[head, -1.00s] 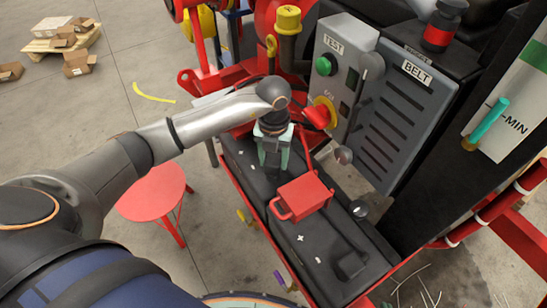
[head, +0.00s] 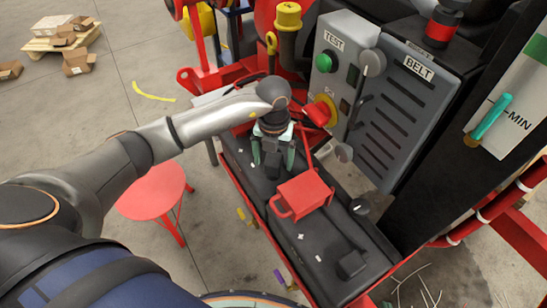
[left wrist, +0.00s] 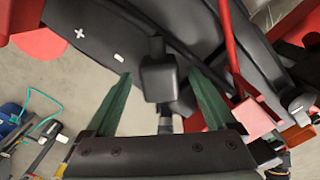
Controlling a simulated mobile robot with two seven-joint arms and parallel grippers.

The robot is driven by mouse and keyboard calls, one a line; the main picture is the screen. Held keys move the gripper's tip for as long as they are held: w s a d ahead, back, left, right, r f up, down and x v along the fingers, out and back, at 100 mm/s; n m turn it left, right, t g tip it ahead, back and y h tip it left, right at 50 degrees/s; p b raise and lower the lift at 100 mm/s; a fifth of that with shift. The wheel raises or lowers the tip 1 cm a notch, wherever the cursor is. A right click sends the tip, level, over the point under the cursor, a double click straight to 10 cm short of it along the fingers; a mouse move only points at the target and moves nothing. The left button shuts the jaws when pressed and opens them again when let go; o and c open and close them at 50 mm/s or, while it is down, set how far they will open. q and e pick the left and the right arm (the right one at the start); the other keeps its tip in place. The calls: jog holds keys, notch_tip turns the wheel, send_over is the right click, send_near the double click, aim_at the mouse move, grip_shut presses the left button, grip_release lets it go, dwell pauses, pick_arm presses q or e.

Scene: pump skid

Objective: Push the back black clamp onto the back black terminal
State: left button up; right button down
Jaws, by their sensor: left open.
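My left gripper (head: 272,163) is open above the far end of the black battery top, pointing down. Its two green fingers (left wrist: 167,98) stand apart on either side of a black clamp (left wrist: 159,80) in the left wrist view, with a gap on each side. In the head view this clamp shows only as a dark shape between the fingers. The terminal under it is hidden, so I cannot tell how far down the clamp sits. Another black clamp (head: 351,263) is at the near end of the battery top. My right gripper is not in view.
A red box-like part (head: 302,191) with a loop handle sits close to my left gripper. A grey panel (head: 406,105) and a red switch (head: 318,113) on yellow stand just to the right. A red stool (head: 152,192) stands on the floor to the left.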

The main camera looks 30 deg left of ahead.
pick_arm(q)
notch_tip(320, 180, up, 12)
jog(key=shift+r, duration=0.25)
dwell(0.4)
jog(key=shift+s, duration=0.1)
dwell(0.3)
